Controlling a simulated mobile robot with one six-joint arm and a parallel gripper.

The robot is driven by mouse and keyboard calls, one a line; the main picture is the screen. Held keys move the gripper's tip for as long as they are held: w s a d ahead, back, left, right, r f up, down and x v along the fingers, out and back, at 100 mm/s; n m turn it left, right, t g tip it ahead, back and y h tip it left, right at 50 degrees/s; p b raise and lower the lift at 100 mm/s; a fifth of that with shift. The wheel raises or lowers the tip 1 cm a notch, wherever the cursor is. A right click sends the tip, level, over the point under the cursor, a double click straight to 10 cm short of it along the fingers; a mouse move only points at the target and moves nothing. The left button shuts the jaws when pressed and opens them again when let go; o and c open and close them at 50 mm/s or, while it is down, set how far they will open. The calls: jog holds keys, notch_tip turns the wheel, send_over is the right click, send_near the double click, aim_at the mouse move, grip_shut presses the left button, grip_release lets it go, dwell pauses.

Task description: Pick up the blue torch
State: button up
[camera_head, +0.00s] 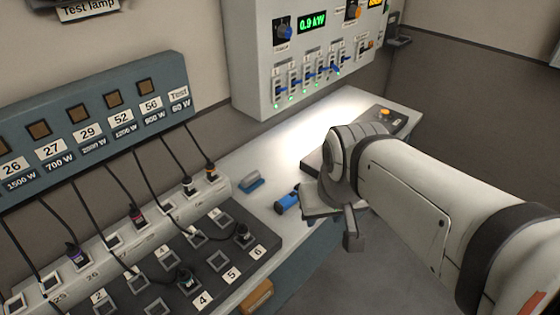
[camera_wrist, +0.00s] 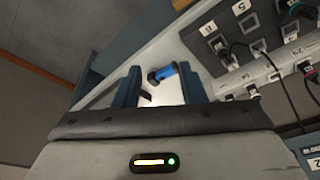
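The blue torch (camera_head: 288,203) lies on the pale desk top (camera_head: 262,160), just left of my gripper (camera_head: 325,215) in the head view. It has a blue body and a dark end. In the wrist view, the torch (camera_wrist: 163,73) shows in the gap between the two fingers of my gripper (camera_wrist: 160,82), near their tips. The fingers are apart and nothing is held. A gap shows on both sides of the torch. I cannot tell how far the fingertips are above the desk.
A patch panel (camera_head: 215,262) with plugs and cables stands to the left. A grey control box (camera_head: 240,70) with switches rises behind. A dark device (camera_head: 385,115) with an orange button sits at the back right.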

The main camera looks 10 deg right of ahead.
jog(key=shift+o, duration=0.7)
jog(key=shift+w, duration=0.15)
jog(key=shift+o, duration=1.2)
jog(key=w+f+m+g+b, duration=0.1)
jog(key=w+m, duration=0.2)
jog(key=w, duration=0.5)
jog(key=shift+w+a+f, duration=0.15)
jog(key=shift+a+f, duration=0.05)
jog(key=shift+f, duration=0.2)
jog(key=m+g+b, duration=0.2)
jog(key=m, duration=0.7)
send_over(288, 198)
jog(key=f, duration=1.9)
jog(key=shift+w+a, duration=0.1)
jog(key=shift+a, duration=0.3)
jog(key=shift+d+f+p, duration=0.25)
jog(key=shift+f+p, duration=0.1)
jog(key=shift+f, duration=1.5)
jog(key=shift+d+f+p, duration=0.2)
jog(key=shift+f+p, duration=0.15)
jog(key=shift+f, duration=1.5)
